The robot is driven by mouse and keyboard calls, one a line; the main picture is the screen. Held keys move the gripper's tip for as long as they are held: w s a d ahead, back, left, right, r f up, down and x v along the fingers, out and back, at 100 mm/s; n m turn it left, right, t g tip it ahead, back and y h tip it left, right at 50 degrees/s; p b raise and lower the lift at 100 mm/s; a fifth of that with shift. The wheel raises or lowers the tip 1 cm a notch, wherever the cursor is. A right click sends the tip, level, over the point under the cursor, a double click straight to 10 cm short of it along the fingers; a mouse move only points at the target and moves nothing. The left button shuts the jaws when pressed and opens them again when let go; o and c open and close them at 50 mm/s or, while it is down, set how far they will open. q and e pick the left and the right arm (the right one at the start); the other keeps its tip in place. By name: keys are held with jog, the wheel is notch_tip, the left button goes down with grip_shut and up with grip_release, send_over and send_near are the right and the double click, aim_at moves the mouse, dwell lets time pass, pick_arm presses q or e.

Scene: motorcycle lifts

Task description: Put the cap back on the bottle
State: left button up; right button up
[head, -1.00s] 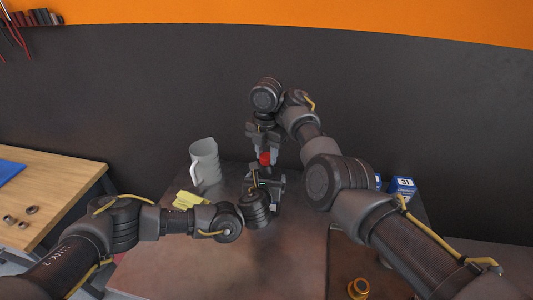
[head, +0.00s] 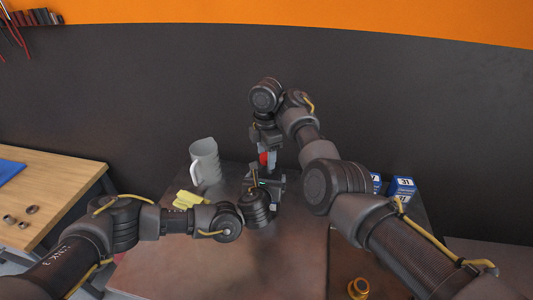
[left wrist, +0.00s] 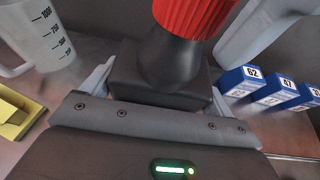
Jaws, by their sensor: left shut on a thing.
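My left gripper (head: 264,188) is shut on the dark bottle, low behind the arm in the head view. In the left wrist view the dark bottle (left wrist: 172,72) stands between its fingers, its neck pointing up. The red ribbed cap (head: 264,159) is at the top of the neck; the left wrist view also shows it (left wrist: 195,14), cut by the upper edge. Whether it is fully seated cannot be told. My right gripper (head: 266,152) points down at the cap from above. One of its pale fingers shows right of the cap in the left wrist view; its grip is unclear.
Blue numbered boxes (head: 402,188) stand at the right. A brass-coloured part (head: 358,288) lies at the front right. The table's front middle is clear.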

jog(key=shift+w+d+r, duration=0.55)
jog(key=shift+d+r, duration=0.3)
jog(key=shift+c, duration=0.4)
jog(key=r, duration=0.2)
jog(key=a+r+n, duration=0.1)
jog(key=r, duration=0.1)
jog(key=s+r+n, duration=0.1)
jog(key=r, duration=0.1)
jog(key=shift+s+a+r, duration=0.1)
jog(key=shift+a+r, duration=0.1)
jog(key=shift+a, duration=0.15)
jog(key=shift+f, duration=0.15)
jog(key=shift+f, duration=3.9)
jog(key=c, duration=1)
jog(key=m, duration=0.3)
